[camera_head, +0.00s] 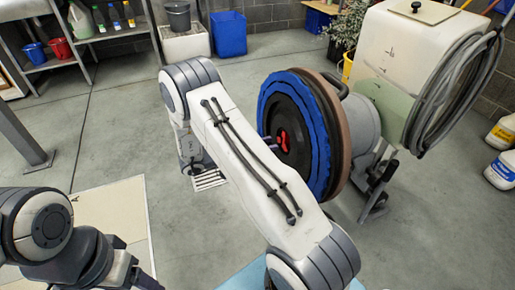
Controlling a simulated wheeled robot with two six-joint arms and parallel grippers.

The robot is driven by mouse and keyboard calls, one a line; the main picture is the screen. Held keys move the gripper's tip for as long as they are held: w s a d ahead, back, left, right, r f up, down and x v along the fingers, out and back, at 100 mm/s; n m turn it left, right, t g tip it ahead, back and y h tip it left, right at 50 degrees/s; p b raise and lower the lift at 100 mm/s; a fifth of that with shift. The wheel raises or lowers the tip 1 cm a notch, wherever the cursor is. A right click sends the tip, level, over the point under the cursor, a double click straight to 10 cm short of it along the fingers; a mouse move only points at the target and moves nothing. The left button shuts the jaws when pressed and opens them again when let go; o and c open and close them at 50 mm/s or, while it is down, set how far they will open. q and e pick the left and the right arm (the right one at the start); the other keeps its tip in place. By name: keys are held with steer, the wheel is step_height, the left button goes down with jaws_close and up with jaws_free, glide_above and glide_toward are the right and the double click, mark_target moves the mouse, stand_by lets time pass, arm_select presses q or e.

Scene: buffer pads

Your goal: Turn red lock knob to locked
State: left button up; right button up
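The red lock knob (283,142) sits at the centre of the blue buffer pad (321,150), which faces left on the tipped floor machine (365,122). The knob shows as a small red shape on a dark hub. My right arm reaches across the middle of the view. Its gripper (267,142) is mostly hidden behind the arm link; only a dark tip shows just left of the knob. I cannot tell if it touches the knob or how far its fingers are open. My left arm shows at the lower left; its gripper is out of view.
A large pale tank (410,50) with coiled grey hoses (450,95) stands behind the pad. A floor drain (209,180) lies left of it. Shelves with bottles (100,35) and a blue bin (229,34) are at the back. White jugs (502,170) stand at right.

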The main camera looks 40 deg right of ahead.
mark_target(280, 141)
steer(key=shift+s+d, duration=0.15)
steer(key=shift+d, duration=0.35)
steer(key=shift+p+x, duration=0.4)
steer(key=shift+x, duration=1.4)
steer(key=shift+p, duration=0.5)
jaws_close()
